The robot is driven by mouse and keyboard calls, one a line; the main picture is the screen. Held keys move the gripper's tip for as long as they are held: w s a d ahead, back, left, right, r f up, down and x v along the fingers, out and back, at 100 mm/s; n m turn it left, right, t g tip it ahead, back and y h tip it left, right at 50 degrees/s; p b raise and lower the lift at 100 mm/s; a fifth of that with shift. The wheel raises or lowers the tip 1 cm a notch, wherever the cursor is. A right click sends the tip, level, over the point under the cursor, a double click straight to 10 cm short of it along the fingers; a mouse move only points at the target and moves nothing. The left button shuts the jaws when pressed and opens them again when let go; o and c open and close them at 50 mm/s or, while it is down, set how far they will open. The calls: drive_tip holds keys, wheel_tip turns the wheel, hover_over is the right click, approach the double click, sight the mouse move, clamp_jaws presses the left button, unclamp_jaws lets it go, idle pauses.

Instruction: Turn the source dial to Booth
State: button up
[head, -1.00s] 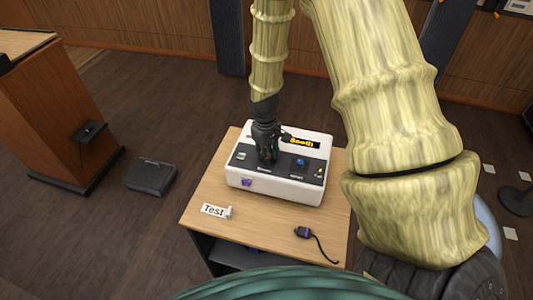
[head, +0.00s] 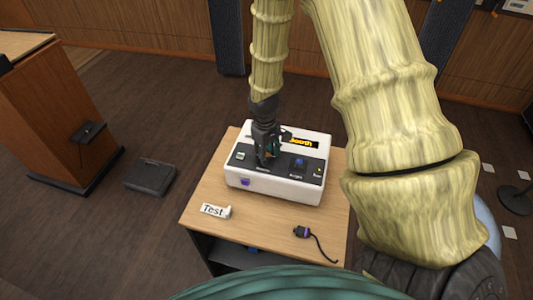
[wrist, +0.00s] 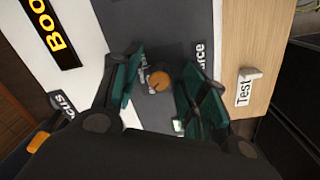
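The source dial (wrist: 159,81) has an orange-brown top and a pale pointer piece beside it, on the dark panel of the white control box (head: 315,190). A label partly reading "rce" (wrist: 201,55) is beside it in the wrist view. My gripper (wrist: 165,88) has its two teal fingers on either side of the dial, with visible gaps, so it is open around it. In the head view my gripper (head: 267,157) points down over the box and hides the dial. A black display (head: 303,143) on the box shows yellow letters, partly covered, reading "Boo" in the wrist view.
A blue knob (head: 299,163) and a green-white button (head: 241,156) are on the panel. A purple piece (head: 245,182) is on the box front. A "Test" tag (head: 213,210) and a cabled plug (head: 302,232) lie on the wooden table (head: 265,226).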

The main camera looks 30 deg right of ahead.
drive_tip(key=shift+w, duration=0.1)
drive_tip(key=shift+r, duration=0.1)
wheel_tip(320, 180, up, 12)
drive_tip(key=shift+a, duration=0.35)
idle(0.3)
drive_tip(key=shift+a+f, duration=0.1)
drive_tip(key=shift+f, duration=0.1)
idle(0.4)
